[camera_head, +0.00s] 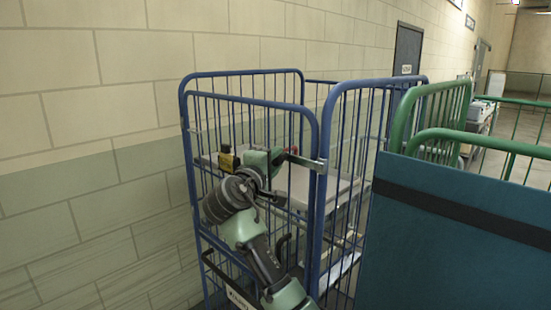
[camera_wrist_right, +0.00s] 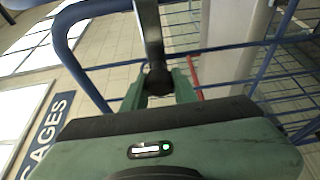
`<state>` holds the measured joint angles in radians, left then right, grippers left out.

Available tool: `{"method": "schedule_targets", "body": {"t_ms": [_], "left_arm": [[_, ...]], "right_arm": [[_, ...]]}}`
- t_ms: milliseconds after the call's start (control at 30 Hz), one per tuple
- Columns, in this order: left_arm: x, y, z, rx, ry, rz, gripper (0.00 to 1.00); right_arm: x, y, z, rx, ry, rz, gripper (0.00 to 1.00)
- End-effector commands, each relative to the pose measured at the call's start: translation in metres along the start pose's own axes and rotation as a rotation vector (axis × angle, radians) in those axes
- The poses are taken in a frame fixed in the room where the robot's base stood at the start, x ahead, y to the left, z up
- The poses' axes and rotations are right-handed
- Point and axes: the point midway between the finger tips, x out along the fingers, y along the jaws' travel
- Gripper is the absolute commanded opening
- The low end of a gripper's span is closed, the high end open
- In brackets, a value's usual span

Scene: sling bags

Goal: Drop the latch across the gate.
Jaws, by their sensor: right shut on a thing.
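The blue roll cage (camera_head: 319,200) stands by the wall, with a barred blue gate (camera_head: 250,99) at its front. The latch (camera_head: 307,162) is a flat grey metal bar near the gate's right upright, roughly level with a slight tilt. My right gripper (camera_head: 281,157) is shut on the latch's left end. In the right wrist view the fingers (camera_wrist_right: 159,88) close around the dark round end of the latch bar (camera_wrist_right: 150,35), which runs up and away between them. Whether the latch rests in a catch is hard to tell. My left gripper is out of view.
Pale boards or boxes (camera_head: 330,185) sit inside the cage. A green cage (camera_head: 439,100) and a large teal panel (camera_head: 455,240) with a dark stripe stand close on the right. The block wall (camera_head: 90,120) is behind. Floor lettering (camera_wrist_right: 50,130) shows in the wrist view.

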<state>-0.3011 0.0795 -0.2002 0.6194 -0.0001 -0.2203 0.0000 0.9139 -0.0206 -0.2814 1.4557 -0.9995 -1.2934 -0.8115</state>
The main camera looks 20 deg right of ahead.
Motion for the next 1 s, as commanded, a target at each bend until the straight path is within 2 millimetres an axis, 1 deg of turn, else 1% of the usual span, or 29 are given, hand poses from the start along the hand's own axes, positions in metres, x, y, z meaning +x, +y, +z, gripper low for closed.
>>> {"method": "schedule_targets", "body": {"t_ms": [33,200,233,267,300,567,667,767,1000], "left_arm": [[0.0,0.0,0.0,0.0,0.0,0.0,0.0],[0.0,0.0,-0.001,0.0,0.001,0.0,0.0],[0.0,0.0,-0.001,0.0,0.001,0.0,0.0],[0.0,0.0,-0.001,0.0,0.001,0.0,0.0],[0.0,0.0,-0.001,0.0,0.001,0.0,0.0],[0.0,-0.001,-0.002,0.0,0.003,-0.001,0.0],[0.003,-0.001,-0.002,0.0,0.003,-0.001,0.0],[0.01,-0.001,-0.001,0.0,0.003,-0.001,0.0],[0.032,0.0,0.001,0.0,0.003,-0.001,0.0]], "right_arm": [[0.0,-0.003,-0.001,-0.006,0.001,-0.004,0.0],[0.0,-0.003,-0.001,-0.007,0.001,-0.005,0.0],[0.0,-0.004,-0.001,-0.007,0.0,-0.005,0.3],[0.0,-0.004,-0.001,-0.007,0.0,-0.005,0.39],[0.0,-0.004,-0.001,-0.007,0.0,-0.005,0.49],[0.0,-0.002,0.0,-0.004,0.0,-0.003,0.49],[-0.003,-0.003,-0.001,-0.003,0.001,-0.002,0.49],[-0.013,-0.005,-0.001,-0.002,0.002,-0.001,0.49],[-0.055,-0.007,-0.002,-0.001,0.003,-0.003,0.49]]}}
